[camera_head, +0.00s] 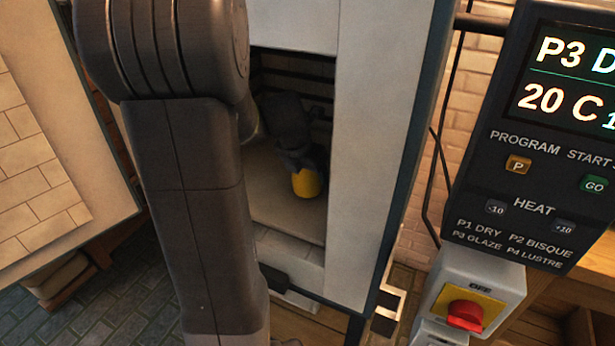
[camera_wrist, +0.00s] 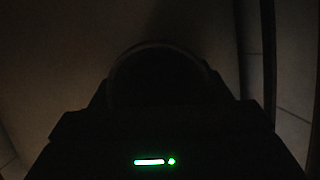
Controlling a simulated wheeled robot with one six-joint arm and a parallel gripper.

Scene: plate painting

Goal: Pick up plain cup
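A yellow cup (camera_head: 307,183) stands inside the kiln chamber, near the opening's right side; its upper part is covered by my gripper. My arm reaches in through the kiln opening, and my gripper (camera_head: 298,163) is right at the cup from above and behind. In the very dark wrist view a round rim (camera_wrist: 160,47), seemingly the cup's, lies between the dark finger shapes of my gripper (camera_wrist: 160,90). The fingers look close to its sides, but whether they press on it is too dark to tell. Any pattern on the cup is not visible.
The kiln's pale front wall (camera_head: 375,150) bounds the opening closely on the right. The bare kiln floor (camera_head: 265,190) lies left of the cup. The open brick-lined door (camera_head: 50,180) stands at left. A control panel (camera_head: 540,150) and red switch (camera_head: 465,315) are at right.

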